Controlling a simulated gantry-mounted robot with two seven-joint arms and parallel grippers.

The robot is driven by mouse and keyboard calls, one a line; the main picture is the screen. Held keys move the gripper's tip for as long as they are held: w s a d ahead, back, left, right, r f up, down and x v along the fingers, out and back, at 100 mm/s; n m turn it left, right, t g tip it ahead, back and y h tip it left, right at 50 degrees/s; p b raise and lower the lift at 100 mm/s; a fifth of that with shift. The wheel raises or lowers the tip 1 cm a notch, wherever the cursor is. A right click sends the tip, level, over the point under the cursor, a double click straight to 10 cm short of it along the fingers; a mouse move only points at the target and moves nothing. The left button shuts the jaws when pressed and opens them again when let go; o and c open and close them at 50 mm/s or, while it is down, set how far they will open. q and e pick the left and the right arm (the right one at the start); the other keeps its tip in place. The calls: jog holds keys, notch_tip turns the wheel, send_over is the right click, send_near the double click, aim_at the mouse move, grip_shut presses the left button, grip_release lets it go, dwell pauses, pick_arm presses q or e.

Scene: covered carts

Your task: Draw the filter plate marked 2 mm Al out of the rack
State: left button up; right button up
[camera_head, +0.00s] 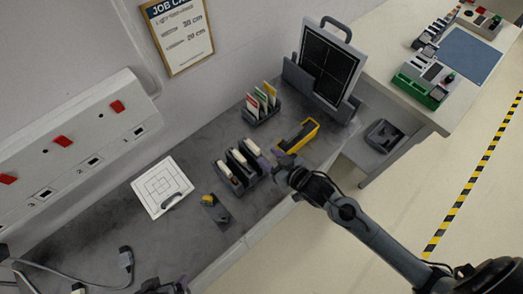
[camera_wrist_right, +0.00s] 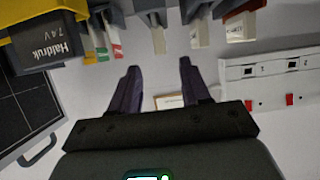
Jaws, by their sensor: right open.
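A dark rack (camera_head: 236,181) on the grey bench holds upright plates with pale tabs; their markings are too small to read. In the right wrist view, pale tabs (camera_wrist_right: 200,37) show at the top, beyond my fingertips. A second small rack (camera_head: 262,118) behind holds cards with red, yellow and green tops (camera_head: 262,96). I cannot tell which plate is marked 2 mm Al. My right gripper (camera_head: 276,160) is open and empty, close to the right end of the plate rack; its fingers also show in the right wrist view (camera_wrist_right: 160,85).
A yellow and black device (camera_head: 297,135) lies right of the plate rack, near my right gripper. A framed dark panel (camera_head: 330,65) stands behind it. A white square plate (camera_head: 162,187) and a small dark item with yellow (camera_head: 214,208) lie to the left.

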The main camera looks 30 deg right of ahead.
aim_at(250, 144)
jog(key=x, duration=0.4)
jog(key=shift+w+r, duration=0.1)
jog(key=shift+w, duration=0.3)
jog(key=shift+x, duration=3.15)
jog(key=shift+s+a, duration=0.1)
jog(key=shift+c, duration=0.3)
grip_shut()
